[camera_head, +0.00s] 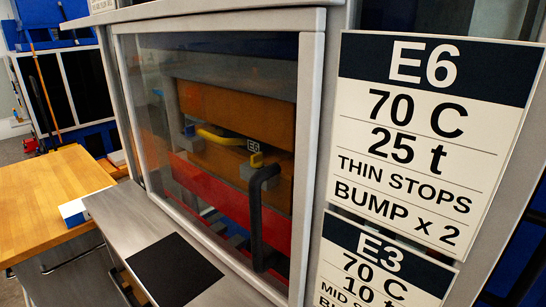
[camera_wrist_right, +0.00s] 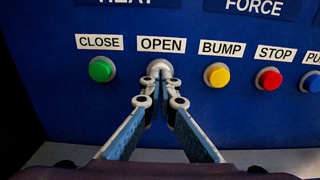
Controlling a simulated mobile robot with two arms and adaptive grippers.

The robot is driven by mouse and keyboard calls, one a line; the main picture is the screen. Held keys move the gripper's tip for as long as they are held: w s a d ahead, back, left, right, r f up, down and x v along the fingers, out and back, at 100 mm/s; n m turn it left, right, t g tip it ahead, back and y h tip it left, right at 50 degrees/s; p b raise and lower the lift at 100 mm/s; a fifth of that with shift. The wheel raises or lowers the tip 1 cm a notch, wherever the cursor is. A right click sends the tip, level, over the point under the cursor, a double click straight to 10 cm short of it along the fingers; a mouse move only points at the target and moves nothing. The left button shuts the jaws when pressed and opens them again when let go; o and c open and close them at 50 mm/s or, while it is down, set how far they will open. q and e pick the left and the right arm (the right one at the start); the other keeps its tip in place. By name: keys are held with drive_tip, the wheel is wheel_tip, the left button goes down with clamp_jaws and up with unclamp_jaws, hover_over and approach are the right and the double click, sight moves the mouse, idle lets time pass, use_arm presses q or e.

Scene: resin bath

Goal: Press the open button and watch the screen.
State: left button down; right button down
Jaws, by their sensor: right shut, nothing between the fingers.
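In the right wrist view, the open button (camera_wrist_right: 160,67) is a pale round button under a white label (camera_wrist_right: 161,45) reading OPEN, on a blue panel (camera_wrist_right: 120,108). My right gripper (camera_wrist_right: 160,84) is shut and empty. Its fingertips are right at the button and cover its lower part. I cannot tell whether they touch it or whether it is pushed in. No screen shows in either view. My left gripper is not in view.
The green close button (camera_wrist_right: 102,69) is left of the open button; the yellow bump (camera_wrist_right: 217,75) and red stop (camera_wrist_right: 268,79) buttons are right. The head view shows a press (camera_head: 235,115) behind a clear door with a black handle (camera_head: 257,215), and an E6 sign (camera_head: 420,140).

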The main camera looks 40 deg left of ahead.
drive_tip(key=s, duration=0.4)
drive_tip(key=shift+s+a, duration=0.1)
idle(0.6)
drive_tip(key=shift+f, duration=0.1)
idle(2.6)
